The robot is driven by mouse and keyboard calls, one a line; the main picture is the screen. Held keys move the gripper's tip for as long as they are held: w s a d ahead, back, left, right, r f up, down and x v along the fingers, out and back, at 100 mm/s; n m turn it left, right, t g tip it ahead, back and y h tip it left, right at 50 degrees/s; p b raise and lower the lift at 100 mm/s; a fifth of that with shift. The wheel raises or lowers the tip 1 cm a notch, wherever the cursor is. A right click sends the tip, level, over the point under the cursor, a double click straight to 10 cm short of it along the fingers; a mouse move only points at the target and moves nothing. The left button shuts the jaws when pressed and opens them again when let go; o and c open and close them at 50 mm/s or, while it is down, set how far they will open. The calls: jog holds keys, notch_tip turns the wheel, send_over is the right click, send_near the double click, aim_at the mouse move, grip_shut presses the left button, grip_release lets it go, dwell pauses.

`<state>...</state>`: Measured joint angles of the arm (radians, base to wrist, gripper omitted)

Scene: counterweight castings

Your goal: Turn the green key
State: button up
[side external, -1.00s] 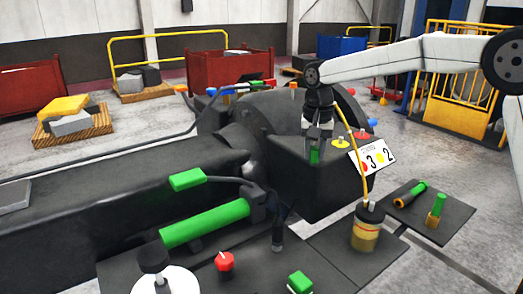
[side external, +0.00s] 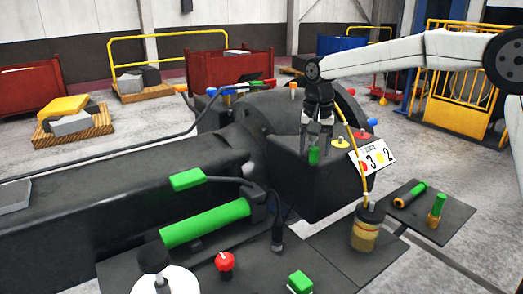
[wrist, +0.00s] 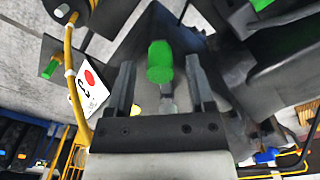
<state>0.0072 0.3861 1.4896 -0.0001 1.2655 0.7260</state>
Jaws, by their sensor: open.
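The green key (side external: 314,156) stands on the dark block in the middle of the side view. My gripper (side external: 317,143) is right above it, pointing down, with its fingers spread. In the wrist view the key's green head (wrist: 160,58) shows between the two open fingers, near their tips, with a gap on each side. A grey shaft shows below the green head. No contact between fingers and key is visible.
A yellow knob (side external: 340,142) and a white number card (side external: 372,157) are close to the right of my gripper. A yellow hose (side external: 363,160) rises from a canister (side external: 366,228). A green cylinder (side external: 205,223) lies in front on the left.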

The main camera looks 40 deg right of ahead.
aim_at(315, 148)
jog(key=shift+r, duration=3.5)
jog(key=shift+f, duration=0.1)
jog(key=s+f+n+t, duration=0.2)
jog(key=s+f+n, duration=0.6)
jog(key=s+f, duration=1.2)
notch_tip(315, 148, down, 2)
jog(key=shift+a+f+t, duration=0.15)
jog(key=shift+f+t, duration=0.1)
jog(key=shift+t, duration=0.05)
jog(key=shift+w, duration=0.1)
